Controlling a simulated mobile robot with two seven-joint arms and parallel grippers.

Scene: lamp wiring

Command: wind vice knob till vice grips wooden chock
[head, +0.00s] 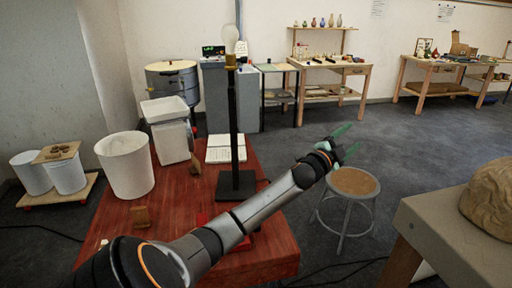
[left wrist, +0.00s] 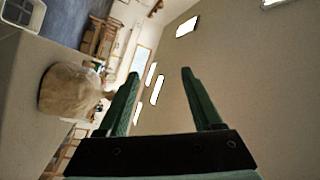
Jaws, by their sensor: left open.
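My left gripper (head: 348,141) is open and empty, held in the air beyond the right edge of the red table, above and behind a round stool. Its two green fingers (left wrist: 160,85) stand apart in the left wrist view with nothing between them. A small wooden block (head: 140,216), which may be the chock, stands on the table's left part. A red piece (head: 204,217), which may be the vice, shows beside my left arm, which hides most of it. I cannot make out a knob or the jaws. My right gripper is not in view.
The red table (head: 180,235) carries a dark lamp stand (head: 235,130), a white bucket (head: 125,165), a white box (head: 170,142) and an open book (head: 226,149). The stool (head: 354,182) stands to the right. A grey bench (head: 440,225) holds a brown lump (head: 490,192).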

